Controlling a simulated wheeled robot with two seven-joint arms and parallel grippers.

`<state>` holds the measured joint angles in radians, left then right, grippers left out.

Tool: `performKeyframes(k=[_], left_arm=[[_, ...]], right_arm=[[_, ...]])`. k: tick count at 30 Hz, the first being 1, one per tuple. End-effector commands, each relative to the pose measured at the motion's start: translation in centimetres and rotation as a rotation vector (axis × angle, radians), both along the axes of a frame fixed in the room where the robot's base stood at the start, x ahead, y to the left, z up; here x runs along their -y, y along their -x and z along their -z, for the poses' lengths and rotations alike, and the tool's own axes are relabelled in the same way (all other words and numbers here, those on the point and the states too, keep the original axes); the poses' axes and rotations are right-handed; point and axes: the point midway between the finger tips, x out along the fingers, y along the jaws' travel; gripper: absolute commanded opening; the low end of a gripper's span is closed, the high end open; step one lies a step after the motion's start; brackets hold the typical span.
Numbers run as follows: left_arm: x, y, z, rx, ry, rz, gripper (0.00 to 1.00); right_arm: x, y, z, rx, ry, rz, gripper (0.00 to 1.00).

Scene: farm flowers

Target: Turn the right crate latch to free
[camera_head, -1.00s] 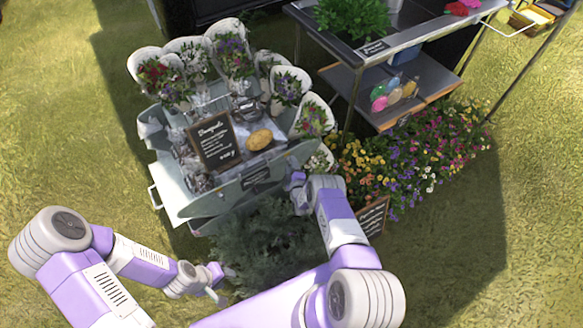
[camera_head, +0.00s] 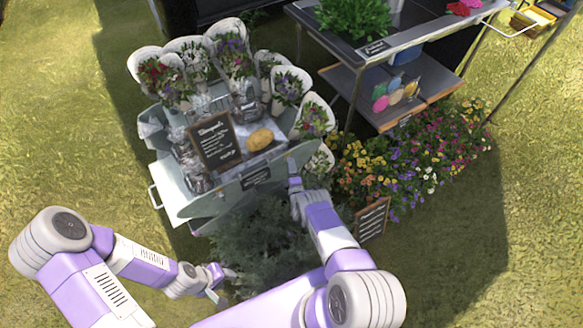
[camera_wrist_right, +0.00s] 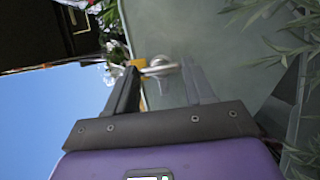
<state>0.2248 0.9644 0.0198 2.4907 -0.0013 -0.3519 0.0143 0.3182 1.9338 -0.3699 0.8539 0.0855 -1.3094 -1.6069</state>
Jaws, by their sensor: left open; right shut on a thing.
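The grey-green metal crate (camera_head: 180,205) holds bouquets and stands at the centre left in the head view. Its wall (camera_wrist_right: 200,25) fills the upper middle of the right wrist view. A small metallic latch (camera_wrist_right: 160,69) on that wall sits between the fingertips of my right gripper (camera_wrist_right: 162,78), which is shut on it. In the head view my right gripper (camera_head: 294,178) is at the crate's front right corner and hides the latch. My left gripper (camera_head: 220,279) is open and empty, low in front of the crate beside green foliage.
Bushy foliage (camera_head: 260,245) grows in front of the crate, between my arms. Colourful flowers (camera_head: 420,160) and a small sign (camera_head: 372,219) stand to the right. A metal table (camera_head: 400,45) stands behind. Grass at the far left and right is clear.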

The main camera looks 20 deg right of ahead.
Motion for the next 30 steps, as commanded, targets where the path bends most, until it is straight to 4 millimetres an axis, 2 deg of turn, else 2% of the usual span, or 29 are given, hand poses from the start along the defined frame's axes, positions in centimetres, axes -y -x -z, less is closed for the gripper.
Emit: performKeyframes(k=[8, 9, 14, 23, 26, 30], left_arm=[[0.0, 0.0, 0.0, 0.0, 0.0, 0.0, 0.43], [0.0, 0.0, 0.0, 0.0, 0.0, 0.0, 0.43], [0.0, 0.0, 0.0, 0.0, 0.0, 0.0, 0.43], [0.0, 0.0, -0.2, 0.0, 0.0, 0.0, 0.43], [0.0, 0.0, -0.9, 0.0, 0.0, 0.0, 0.43], [0.0, 0.0, -2.2, 0.0, 0.0, 0.0, 0.43]], right_arm=[[0.2, 0.0, 0.0, 0.001, 0.003, 0.004, 0.23], [0.2, 0.0, 0.0, 0.001, 0.003, 0.004, 0.56], [0.1, 0.0, 0.0, 0.0, 0.002, 0.002, 0.79], [0.0, 0.3, 0.0, -0.001, 0.001, 0.001, 0.79], [-0.3, 1.2, -0.1, -0.004, 0.0, 0.0, 0.79], [-0.9, 3.6, -0.2, -0.005, 0.0, 0.001, 0.79]])
